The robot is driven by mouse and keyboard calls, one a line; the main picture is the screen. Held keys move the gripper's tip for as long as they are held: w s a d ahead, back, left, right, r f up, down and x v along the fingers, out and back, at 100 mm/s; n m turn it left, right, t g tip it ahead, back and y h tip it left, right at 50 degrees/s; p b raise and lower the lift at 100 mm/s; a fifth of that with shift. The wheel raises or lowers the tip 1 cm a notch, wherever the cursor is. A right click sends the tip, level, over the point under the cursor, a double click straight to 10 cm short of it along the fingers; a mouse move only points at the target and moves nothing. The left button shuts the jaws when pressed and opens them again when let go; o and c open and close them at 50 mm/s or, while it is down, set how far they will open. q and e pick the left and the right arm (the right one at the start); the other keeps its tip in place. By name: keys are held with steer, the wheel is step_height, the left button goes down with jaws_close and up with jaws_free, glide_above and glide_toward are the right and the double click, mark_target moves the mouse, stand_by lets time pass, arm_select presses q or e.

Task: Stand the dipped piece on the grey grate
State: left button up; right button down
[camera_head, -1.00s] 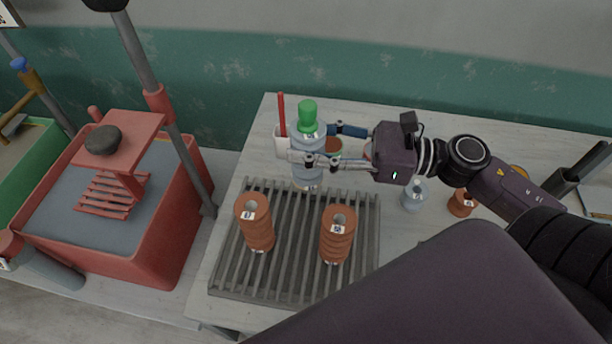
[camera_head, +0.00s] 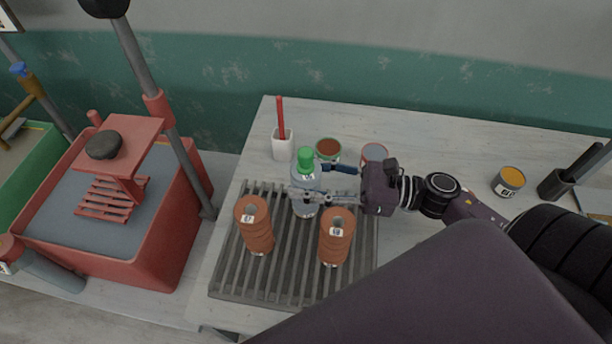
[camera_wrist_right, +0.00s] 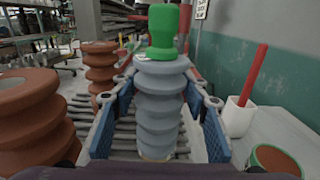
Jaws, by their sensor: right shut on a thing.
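The dipped piece (camera_head: 305,203) is a ribbed grey-blue insulator with a green top (camera_head: 306,158). It is upright above the far part of the grey grate (camera_head: 290,285), between and behind two brown ribbed pieces. My right gripper (camera_head: 308,186) is shut on it from the right. In the right wrist view the piece (camera_wrist_right: 160,100) stands between the blue finger pads of the gripper (camera_wrist_right: 160,88). Its base is low over the slats; I cannot tell whether it touches them. My left gripper is not in view.
Brown ribbed pieces stand on the grate at left (camera_head: 257,230) and right (camera_head: 335,240). Behind the grate are a white cup (camera_head: 283,147) with a red stick and a brown-filled tin (camera_head: 328,150). A red tank (camera_head: 150,255) stands left of the table.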

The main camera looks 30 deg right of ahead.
steer(key=c, duration=1.1)
jaws_free()
steer(key=shift+c, duration=0.2)
steer(key=b+v, duration=0.4)
steer(key=v, duration=0.8)
steer(key=shift+r, duration=0.1)
